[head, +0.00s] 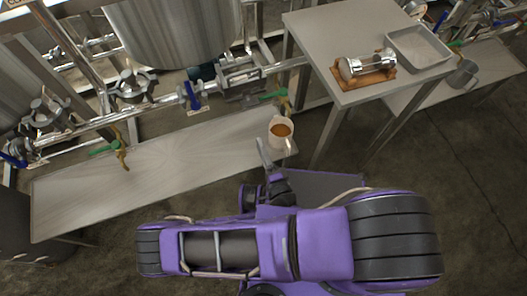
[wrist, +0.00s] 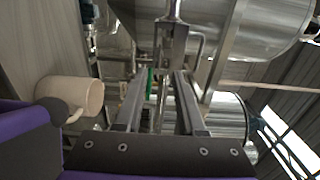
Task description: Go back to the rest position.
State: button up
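My gripper (wrist: 160,78) is open, with its two grey fingers apart and nothing between them. In the head view my gripper (head: 264,153) shows edge-on, just left of a white mug. The mug (head: 281,133) stands upright at the right end of the low bench and holds brown liquid. In the wrist view the mug (wrist: 78,97) is left of the fingers, outside them. My purple arm crosses the lower part of the head view.
The low metal bench (head: 160,165) is otherwise clear. Behind it are steel tanks (head: 175,30), pipes and valves with green handles (head: 104,150). A metal jug (head: 462,75) stands beyond.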

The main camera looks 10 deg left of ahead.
jog(key=shift+v, duration=0.85)
